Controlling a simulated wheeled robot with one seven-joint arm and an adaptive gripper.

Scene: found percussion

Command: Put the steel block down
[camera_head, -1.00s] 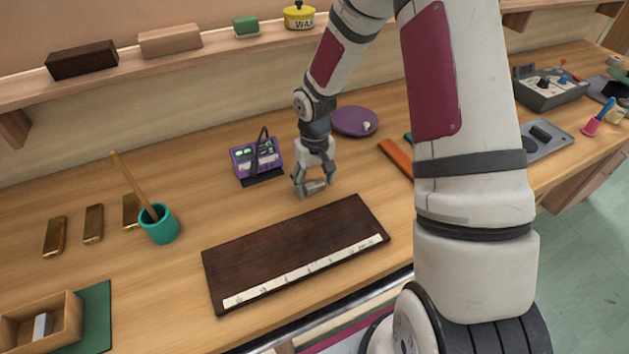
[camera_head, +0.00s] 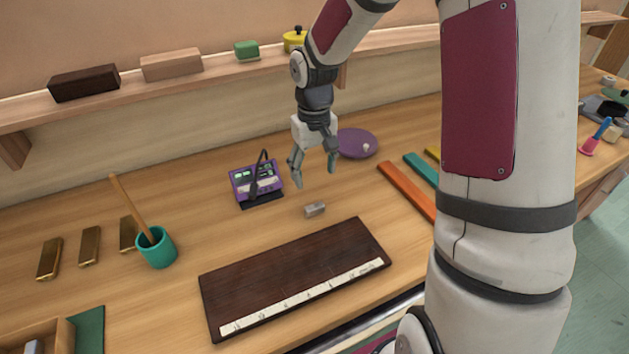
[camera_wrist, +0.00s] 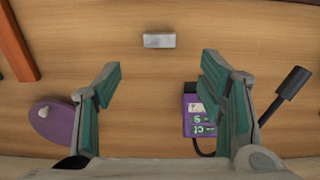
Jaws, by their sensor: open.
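The steel block (camera_head: 314,209) is a small grey block lying on the wooden bench, behind the dark board and to the right of the purple device. It also shows in the wrist view (camera_wrist: 159,41), at the top centre, beyond the fingertips. My gripper (camera_head: 315,177) is open and empty above the bench, apart from the block and a little behind it. In the wrist view its two green-padded fingers (camera_wrist: 159,78) are spread wide with bare bench between them.
A dark board with a pale labelled strip (camera_head: 290,280) lies in front of the block. A purple device (camera_head: 256,181) stands left of my gripper, and a purple disc (camera_head: 357,143) lies behind right. Orange (camera_head: 405,188) and teal bars lie to the right. A teal cup (camera_head: 160,252) holds a stick.

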